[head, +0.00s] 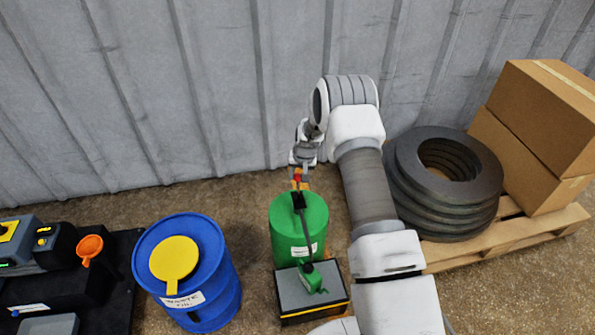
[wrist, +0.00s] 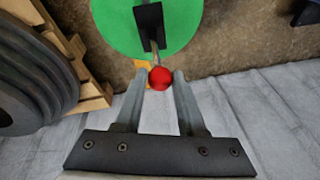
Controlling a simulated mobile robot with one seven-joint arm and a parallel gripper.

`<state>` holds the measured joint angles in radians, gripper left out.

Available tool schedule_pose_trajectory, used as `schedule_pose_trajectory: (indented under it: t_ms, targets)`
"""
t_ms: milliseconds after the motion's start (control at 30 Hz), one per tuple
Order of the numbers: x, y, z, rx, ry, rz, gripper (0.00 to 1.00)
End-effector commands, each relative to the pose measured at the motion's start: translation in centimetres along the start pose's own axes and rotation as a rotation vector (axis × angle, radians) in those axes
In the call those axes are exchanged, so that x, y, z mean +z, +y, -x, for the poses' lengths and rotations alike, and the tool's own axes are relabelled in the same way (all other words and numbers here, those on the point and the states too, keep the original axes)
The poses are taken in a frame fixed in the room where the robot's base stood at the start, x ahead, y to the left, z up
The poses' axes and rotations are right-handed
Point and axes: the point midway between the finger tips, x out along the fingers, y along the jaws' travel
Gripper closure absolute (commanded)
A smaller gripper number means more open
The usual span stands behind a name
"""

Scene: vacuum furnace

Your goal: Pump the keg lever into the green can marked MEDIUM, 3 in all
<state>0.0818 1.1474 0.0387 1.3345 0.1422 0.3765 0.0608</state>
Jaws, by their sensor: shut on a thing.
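The green keg (head: 287,222) stands upright on the floor with a white label too small to read. From a black mount on its top, a dark spout (head: 305,232) reaches forward and down to a small green can (head: 313,284). The can sits on a grey-topped black stand (head: 289,290); its marking is not readable. The lever's red ball knob (wrist: 161,78) sits between my fingertips at the end of a grey rod, behind the keg. My gripper (wrist: 159,75) is shut on the knob; it also shows in the head view (head: 299,175).
A blue drum (head: 220,290) with a yellow paddle-shaped piece (head: 174,258) stands left of the keg. Black equipment with an orange funnel (head: 90,246) is farther left. Dark rings (head: 450,210) and cardboard boxes (head: 545,120) lie on a pallet (head: 505,236) at right. A corrugated wall (head: 230,90) closes the back.

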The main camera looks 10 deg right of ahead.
Motion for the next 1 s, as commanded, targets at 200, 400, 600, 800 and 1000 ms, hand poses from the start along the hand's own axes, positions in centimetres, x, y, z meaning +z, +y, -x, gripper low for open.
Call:
schedule_pose_trajectory:
  t_ms: [200,400,600,800,1000]
  targets:
    - [2.2,0.6,0.6,0.002,-0.016,-0.001,1.00]
    - [4.2,1.1,0.6,0.003,-0.020,-0.002,1.00]
    - [5.7,1.6,0.3,0.005,-0.022,-0.002,1.00]
    - [6.6,2.0,0.0,0.006,-0.023,-0.002,1.00]
    - [7.1,2.2,-0.3,0.007,-0.023,-0.003,1.00]
